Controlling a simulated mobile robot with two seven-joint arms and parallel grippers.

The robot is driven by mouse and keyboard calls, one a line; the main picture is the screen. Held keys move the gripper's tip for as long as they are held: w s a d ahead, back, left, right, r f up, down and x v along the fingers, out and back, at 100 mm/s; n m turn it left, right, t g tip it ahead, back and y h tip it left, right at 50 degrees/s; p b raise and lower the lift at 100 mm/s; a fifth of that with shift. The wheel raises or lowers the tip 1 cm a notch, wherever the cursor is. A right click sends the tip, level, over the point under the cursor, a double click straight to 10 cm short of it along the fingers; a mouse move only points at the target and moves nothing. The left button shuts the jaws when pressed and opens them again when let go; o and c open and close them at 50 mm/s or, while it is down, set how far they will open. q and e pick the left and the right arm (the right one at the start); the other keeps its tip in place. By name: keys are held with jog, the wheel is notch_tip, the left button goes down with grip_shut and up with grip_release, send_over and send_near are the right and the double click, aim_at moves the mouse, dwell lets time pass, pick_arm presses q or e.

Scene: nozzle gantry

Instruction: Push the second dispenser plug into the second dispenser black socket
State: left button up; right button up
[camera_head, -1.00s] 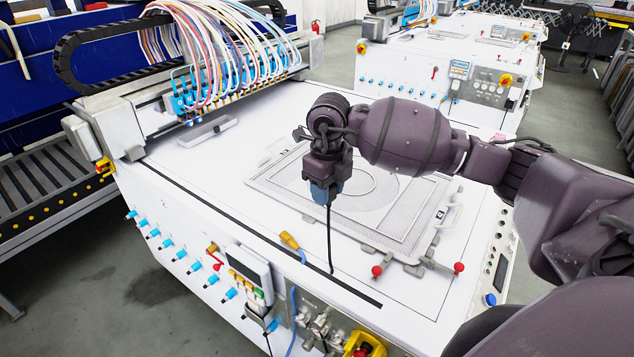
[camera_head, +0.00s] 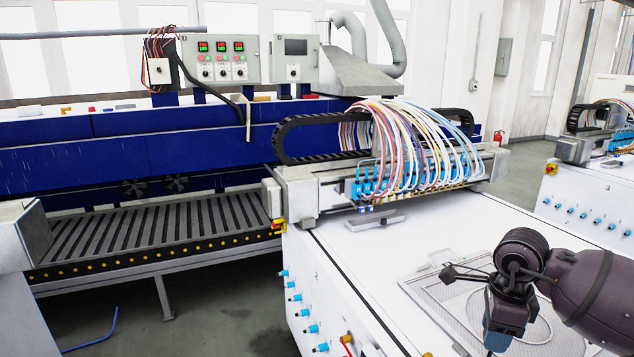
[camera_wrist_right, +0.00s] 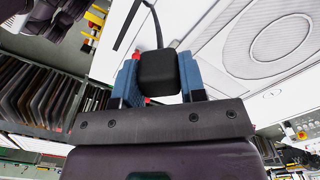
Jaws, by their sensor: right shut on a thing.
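My right gripper (camera_head: 497,338) is at the lower right of the head view, above the white table top with its fingers pointing down. In the right wrist view its blue fingers (camera_wrist_right: 158,80) are shut on a black plug (camera_wrist_right: 158,72), with a dark cable running up from it. In the head view the plug is hidden behind the fingers or below the frame. I cannot make out the black socket in either view. The second dispenser cabinet (camera_head: 335,300), marked 2, stands below the table's left edge with blue fittings on its side. My left gripper is out of view.
The nozzle gantry (camera_head: 385,190) with coloured hoses spans the table's far end. A framed screen (camera_head: 440,285) lies under my right arm. A slatted conveyor (camera_head: 150,235) and blue machine (camera_head: 120,150) stand left. Another white cabinet (camera_head: 590,195) stands at right.

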jog(key=n, duration=0.3)
jog(key=shift+s+a+f, duration=0.15)
jog(key=shift+a+f, duration=0.1)
jog(key=shift+a, duration=0.05)
jog(key=n, duration=0.3)
jog(key=a+n, duration=0.1)
jog(key=shift+s+a+f+n, duration=0.1)
jog(key=shift+s+f+n, duration=0.1)
jog(key=shift+f+n, duration=0.1)
jog(key=s+a+f+n, duration=0.1)
jog(key=s+a+n, duration=0.1)
jog(key=a+n, duration=0.7)
jog(key=n, duration=0.6)
jog(key=shift+s+f, duration=0.3)
jog(key=shift+f, duration=0.1)
